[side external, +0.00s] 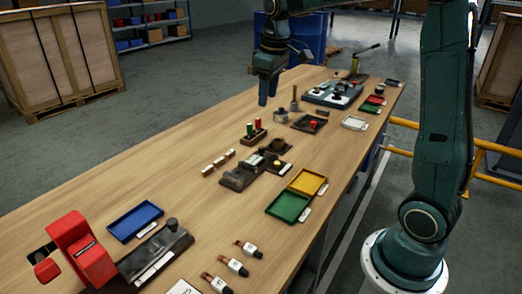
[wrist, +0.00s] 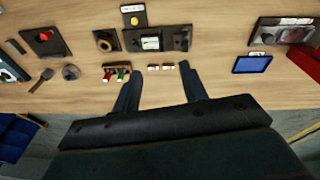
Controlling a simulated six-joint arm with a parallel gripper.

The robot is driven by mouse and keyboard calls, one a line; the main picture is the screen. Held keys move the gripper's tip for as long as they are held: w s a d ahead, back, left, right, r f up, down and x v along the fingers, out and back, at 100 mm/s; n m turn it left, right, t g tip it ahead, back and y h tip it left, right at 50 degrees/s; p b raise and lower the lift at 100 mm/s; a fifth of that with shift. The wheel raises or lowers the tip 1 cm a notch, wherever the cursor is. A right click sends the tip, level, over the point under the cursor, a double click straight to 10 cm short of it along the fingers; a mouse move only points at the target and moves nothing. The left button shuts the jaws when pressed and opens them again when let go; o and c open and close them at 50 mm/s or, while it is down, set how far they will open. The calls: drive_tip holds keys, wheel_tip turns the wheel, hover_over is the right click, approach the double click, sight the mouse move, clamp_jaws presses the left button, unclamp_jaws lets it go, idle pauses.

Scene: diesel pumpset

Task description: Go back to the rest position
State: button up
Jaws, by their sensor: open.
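My gripper (side external: 266,98) is raised above the far side of the workbench (side external: 160,150) in the side external view. Its fingers point down and hold nothing. I cannot tell the exact height of the fingertips above the bench.
A blue tray (side external: 135,222), a red device (side external: 82,250), green (side external: 287,207) and yellow (side external: 308,182) trays, and a dark gauge fixture (side external: 243,174) stand on the bench. A lever (side external: 366,50) rises at the far end. The bench's left side is mostly clear.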

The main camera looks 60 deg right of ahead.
drive_tip(key=s+a+t, duration=0.1)
drive_tip(key=s+a, duration=0.2)
drive_tip(key=s, duration=0.4)
drive_tip(key=s+a+m+t, duration=0.1)
drive_tip(key=s+a, duration=0.3)
drive_tip(key=s, duration=0.4)
drive_tip(key=s+a+f+t, duration=0.1)
drive_tip(key=s+a, duration=0.3)
drive_tip(key=s, duration=0.4)
drive_tip(key=shift+m+t, duration=0.4)
